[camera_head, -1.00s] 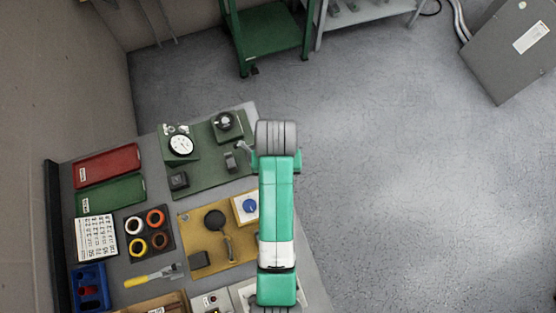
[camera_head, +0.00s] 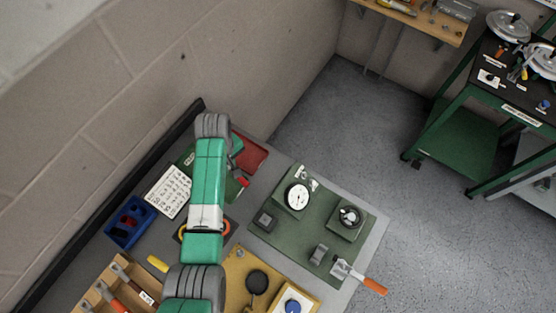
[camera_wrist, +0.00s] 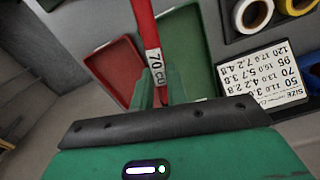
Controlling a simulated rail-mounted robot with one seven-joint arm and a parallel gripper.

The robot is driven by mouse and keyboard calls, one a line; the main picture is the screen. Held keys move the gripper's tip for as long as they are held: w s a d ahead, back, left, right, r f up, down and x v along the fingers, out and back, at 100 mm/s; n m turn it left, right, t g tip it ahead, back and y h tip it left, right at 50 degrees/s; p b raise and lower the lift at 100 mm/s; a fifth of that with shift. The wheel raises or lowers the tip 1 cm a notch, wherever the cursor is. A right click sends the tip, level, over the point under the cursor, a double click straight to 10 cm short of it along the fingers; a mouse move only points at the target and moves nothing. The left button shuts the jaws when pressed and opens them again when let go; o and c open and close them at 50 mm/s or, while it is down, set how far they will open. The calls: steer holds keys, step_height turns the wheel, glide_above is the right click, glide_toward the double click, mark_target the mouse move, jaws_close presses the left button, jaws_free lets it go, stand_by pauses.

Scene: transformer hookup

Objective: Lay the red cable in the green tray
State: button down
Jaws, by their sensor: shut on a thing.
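The red cable (camera_wrist: 144,25), with a white "70 CU" label, is held in my gripper (camera_wrist: 160,90), which is shut on it. In the wrist view it runs up and away from the fingers, over the green tray (camera_wrist: 188,42). I cannot tell whether it touches the tray. A short red end of the cable (camera_head: 243,181) shows just right of my arm.
The red tray (camera_head: 252,155) lies beside the green one. A printed size card (camera_head: 167,191), a blue bin (camera_head: 130,221) and tape rolls are close by. A dark green board (camera_head: 310,220) with a dial gauge lies to the right. A wall borders the bench's back left.

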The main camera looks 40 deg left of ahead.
steer(key=s+a+n, duration=0.1)
steer(key=a, duration=0.1)
steer(key=s+a+f+n, duration=0.1)
steer(key=s+a, duration=0.1)
steer(key=shift+s+a+f, duration=0.15)
steer(key=shift+s+f, duration=0.05)
steer(key=shift+s, duration=0.1)
step_height(320, 180, down, 6)
steer(key=b, duration=0.4)
steer(key=shift+f, duration=0.25)
steer(key=shift+d+f, duration=0.2)
stand_by(0.7)
steer(key=c, duration=1.3)
jaws_free()
